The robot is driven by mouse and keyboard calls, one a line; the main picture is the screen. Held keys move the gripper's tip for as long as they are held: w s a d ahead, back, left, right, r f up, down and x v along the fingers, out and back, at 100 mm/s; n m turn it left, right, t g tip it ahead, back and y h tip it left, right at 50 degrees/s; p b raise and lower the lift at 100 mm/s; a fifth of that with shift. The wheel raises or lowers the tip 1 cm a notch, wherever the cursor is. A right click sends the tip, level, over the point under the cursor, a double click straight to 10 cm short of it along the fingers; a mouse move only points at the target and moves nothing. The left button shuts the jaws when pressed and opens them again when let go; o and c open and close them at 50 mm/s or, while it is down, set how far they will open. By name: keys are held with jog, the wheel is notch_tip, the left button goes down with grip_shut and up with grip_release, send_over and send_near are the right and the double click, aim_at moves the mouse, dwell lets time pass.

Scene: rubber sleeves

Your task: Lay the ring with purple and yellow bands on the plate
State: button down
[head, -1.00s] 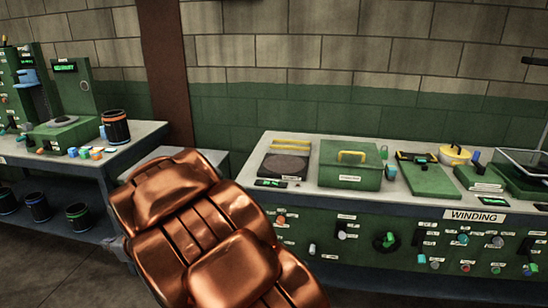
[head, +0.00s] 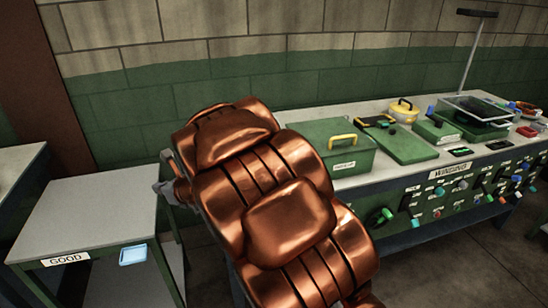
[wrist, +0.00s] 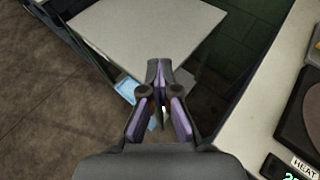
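My gripper (wrist: 158,68) has grey fingers with purple strips along them. Its fingertips are together in the wrist view, and I make out no ring between them. A grey part of it (head: 164,188) shows past my copper arm in the head view, beside the small table. A dark round plate (wrist: 312,90) on a bench with a HEAT label is cut by the right edge of the wrist view, well right of my gripper. In the head view my arm covers that part of the bench. No ring with purple and yellow bands can be made out.
The WINDING bench (head: 390,187) at right holds a green box (head: 335,146), a yellow pot (head: 402,110) and other gear.

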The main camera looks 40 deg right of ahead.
jog(key=w+d+m+h+b, duration=0.1)
jog(key=w+d+b, duration=0.15)
jog(key=d, duration=0.65)
jog(key=w+d+b, duration=0.1)
jog(key=d+b, duration=0.3)
jog(key=d, duration=0.4)
jog(key=s+d+m+h+b, duration=0.1)
jog(key=s+d+b, duration=0.2)
jog(key=d, duration=0.7)
jog(key=s+d+f+h+b, duration=0.1)
jog(key=s+d+b, duration=0.2)
jog(key=d, duration=0.7)
jog(key=shift+s+d+m+t, duration=0.35)
jog(key=shift+s+m+t, duration=0.05)
jog(key=shift+s, duration=0.3)
jog(key=shift+f, duration=0.1)
